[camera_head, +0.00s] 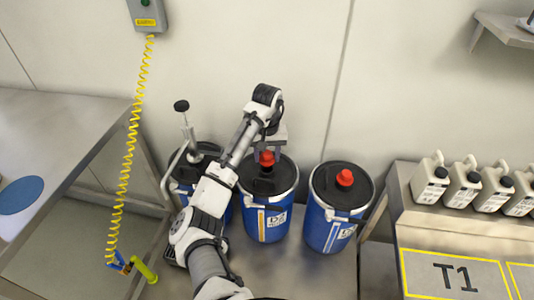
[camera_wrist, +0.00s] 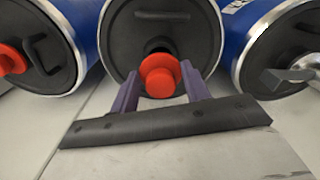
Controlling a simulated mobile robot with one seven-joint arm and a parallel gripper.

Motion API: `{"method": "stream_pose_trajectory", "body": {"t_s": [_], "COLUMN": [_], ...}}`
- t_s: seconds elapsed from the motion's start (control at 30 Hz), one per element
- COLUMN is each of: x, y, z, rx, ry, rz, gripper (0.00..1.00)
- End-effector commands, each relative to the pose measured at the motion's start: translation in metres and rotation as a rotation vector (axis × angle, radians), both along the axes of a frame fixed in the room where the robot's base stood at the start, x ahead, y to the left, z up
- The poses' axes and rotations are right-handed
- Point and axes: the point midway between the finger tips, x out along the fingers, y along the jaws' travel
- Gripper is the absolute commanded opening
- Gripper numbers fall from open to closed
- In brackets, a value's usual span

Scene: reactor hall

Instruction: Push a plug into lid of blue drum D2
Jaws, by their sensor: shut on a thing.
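Blue drum D2 (camera_head: 264,222), the middle one of three, has a black lid (camera_head: 284,180) with a pale rim; its label is small. My gripper (camera_head: 267,152) is above this lid, pointing down, shut on a red plug (camera_head: 267,159). In the wrist view the red plug (camera_wrist: 160,76) sits between the two purple fingers of my gripper (camera_wrist: 160,80), close over the lid (camera_wrist: 195,35). A dark round fitting (camera_wrist: 158,46) shows just behind the plug. I cannot tell whether the plug touches the lid's opening.
The right drum (camera_head: 330,232) has a red plug (camera_head: 345,177) in its lid. The left drum (camera_head: 182,180) carries a hand pump (camera_head: 188,135). A yellow coiled cord (camera_head: 127,150) hangs at the left. A bench with white canisters (camera_head: 430,178) stands at the right.

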Motion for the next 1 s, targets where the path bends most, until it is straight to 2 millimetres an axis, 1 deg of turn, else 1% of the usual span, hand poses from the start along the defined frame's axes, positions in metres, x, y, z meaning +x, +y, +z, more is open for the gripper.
{"method": "stream_pose_trajectory", "body": {"t_s": [0.27,1.0], "x": [0.0,0.0], "y": [0.0,0.0], "z": [-0.002,-0.024], "rx": [0.0,0.0], "ry": [0.0,0.0], "rz": [0.0,0.001], "gripper": [0.25,0.25]}}
